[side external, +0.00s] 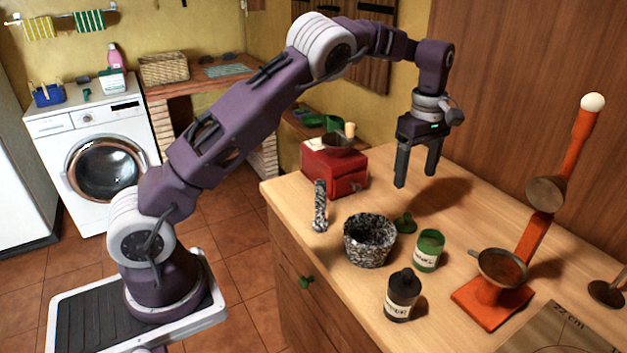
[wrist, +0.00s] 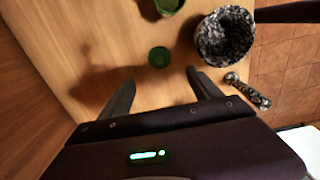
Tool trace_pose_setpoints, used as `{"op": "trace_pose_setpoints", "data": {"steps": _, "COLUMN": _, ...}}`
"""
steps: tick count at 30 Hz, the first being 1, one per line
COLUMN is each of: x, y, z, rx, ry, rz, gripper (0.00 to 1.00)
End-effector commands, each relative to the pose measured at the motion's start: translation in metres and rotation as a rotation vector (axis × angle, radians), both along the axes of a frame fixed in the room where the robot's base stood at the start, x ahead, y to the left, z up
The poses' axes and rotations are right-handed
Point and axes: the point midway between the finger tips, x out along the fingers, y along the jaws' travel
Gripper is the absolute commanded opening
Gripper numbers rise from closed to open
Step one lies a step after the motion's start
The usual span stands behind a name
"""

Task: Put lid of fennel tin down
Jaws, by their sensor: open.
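The small green lid (side external: 404,223) lies on the wooden counter, behind the green tin (side external: 429,251) and beside the speckled mortar. The tin stands upright with a pale label too small to read, and its top looks open. My gripper (side external: 416,178) is open and empty above the counter, pointing down, apart from the lid. In the wrist view the lid (wrist: 159,57) shows just beyond and between my fingertips (wrist: 160,78). The tin (wrist: 169,5) is cut off by the top edge there.
The speckled mortar (side external: 370,240), pestle (side external: 320,206), dark bottle (side external: 401,295) and red grinder (side external: 335,166) stand around the lid. An orange stand (side external: 492,300) with a sieve is at right. The counter behind the lid is clear.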

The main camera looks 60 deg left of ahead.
Motion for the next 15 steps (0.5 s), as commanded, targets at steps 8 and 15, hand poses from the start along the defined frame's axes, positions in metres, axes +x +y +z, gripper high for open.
{"op": "trace_pose_setpoints", "data": {"steps": 8, "x": -0.113, "y": -0.015, "z": 0.134, "rx": -0.035, "ry": -0.198, "rz": -0.463, "gripper": 0.73}}
{"op": "trace_pose_setpoints", "data": {"steps": 15, "x": -0.293, "y": -0.043, "z": 0.161, "rx": 0.17, "ry": -0.377, "rz": -1.148, "gripper": 0.73}}
